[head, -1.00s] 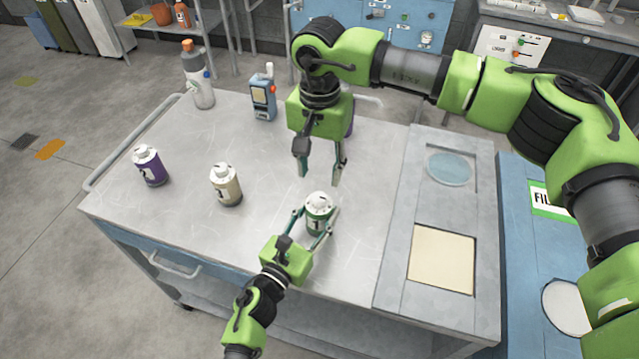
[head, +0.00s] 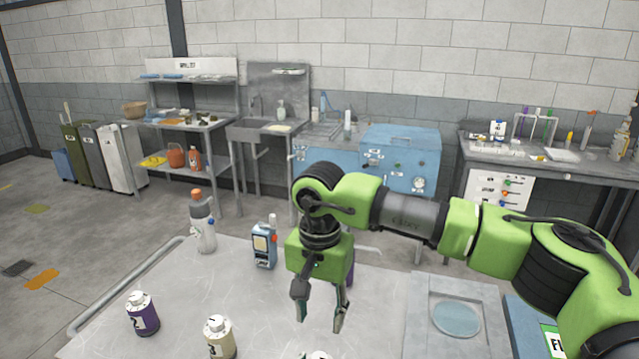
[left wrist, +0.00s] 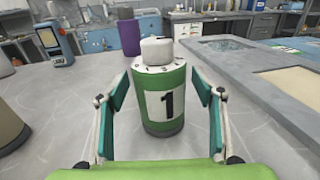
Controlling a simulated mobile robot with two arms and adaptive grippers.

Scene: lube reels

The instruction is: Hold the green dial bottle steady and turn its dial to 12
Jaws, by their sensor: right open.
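The green dial bottle (left wrist: 160,100), marked 1, stands upright on the cart in the left wrist view. Its white cap (left wrist: 157,50) sits above a ring of dial marks too small to read. In the head view only the white top (head: 318,355) shows at the bottom edge. My left gripper (left wrist: 160,85) is open, one finger on each side of the bottle, with visible gaps; it is out of the head view. My right gripper (head: 320,318) is open and empty, pointing down above the cart, behind and above the bottle's top.
On the cart top (head: 190,315) stand a purple bottle (head: 142,313), a cream bottle (head: 218,337), a blue handheld device (head: 264,245) and a grey bottle with an orange cap (head: 202,225). Another purple thing (head: 350,275) is partly hidden behind my right gripper. A recessed panel (head: 482,287) lies at right.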

